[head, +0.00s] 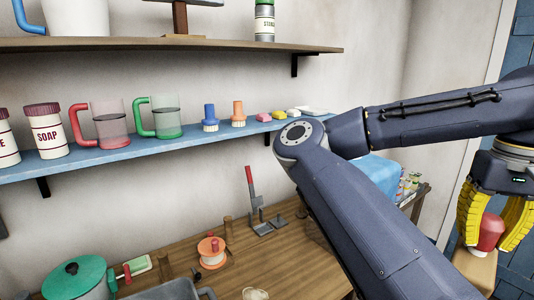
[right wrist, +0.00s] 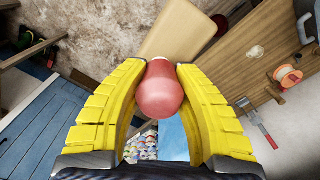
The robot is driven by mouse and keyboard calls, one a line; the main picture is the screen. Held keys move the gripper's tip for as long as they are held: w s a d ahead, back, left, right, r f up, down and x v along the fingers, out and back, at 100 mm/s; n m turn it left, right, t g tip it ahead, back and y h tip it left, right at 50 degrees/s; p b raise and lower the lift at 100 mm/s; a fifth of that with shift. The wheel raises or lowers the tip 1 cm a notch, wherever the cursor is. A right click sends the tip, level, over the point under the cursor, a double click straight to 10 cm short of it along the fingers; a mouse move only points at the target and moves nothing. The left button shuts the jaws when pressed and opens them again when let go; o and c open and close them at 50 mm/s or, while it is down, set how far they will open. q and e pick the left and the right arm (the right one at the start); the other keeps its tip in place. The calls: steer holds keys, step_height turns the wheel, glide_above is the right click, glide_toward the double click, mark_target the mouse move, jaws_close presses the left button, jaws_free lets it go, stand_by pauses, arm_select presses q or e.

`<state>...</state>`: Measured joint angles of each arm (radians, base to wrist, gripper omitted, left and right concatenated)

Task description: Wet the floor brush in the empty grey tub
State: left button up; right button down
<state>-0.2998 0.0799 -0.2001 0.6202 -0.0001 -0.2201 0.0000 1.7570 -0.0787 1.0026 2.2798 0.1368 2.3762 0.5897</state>
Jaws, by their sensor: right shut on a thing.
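My right gripper (head: 494,228) has its yellow fingers shut on the red knob (head: 487,232) of what looks like the floor brush, at the right edge of the head view. A pale tan block (head: 475,272) shows under the knob; bristles are not visible. In the right wrist view the gripper (right wrist: 160,75) closes around the red knob (right wrist: 160,92), with the tan block (right wrist: 180,28) beyond it. A grey tub (head: 208,293) is cut off at the bottom of the head view; its inside is mostly out of frame. My left gripper is not in view.
A wooden table (head: 140,252) holds a green-lidded pot (head: 75,277), an orange-topped spool (head: 211,250) and a red-handled metal tool (head: 255,205). A blue shelf (head: 150,156) above holds mugs, jars and small brushes. My right arm crosses in front of the table's right part.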

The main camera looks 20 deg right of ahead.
steer(key=shift+s+d+r, duration=0.15)
steer(key=shift+s+r, duration=0.1)
steer(key=shift+r, duration=0.4)
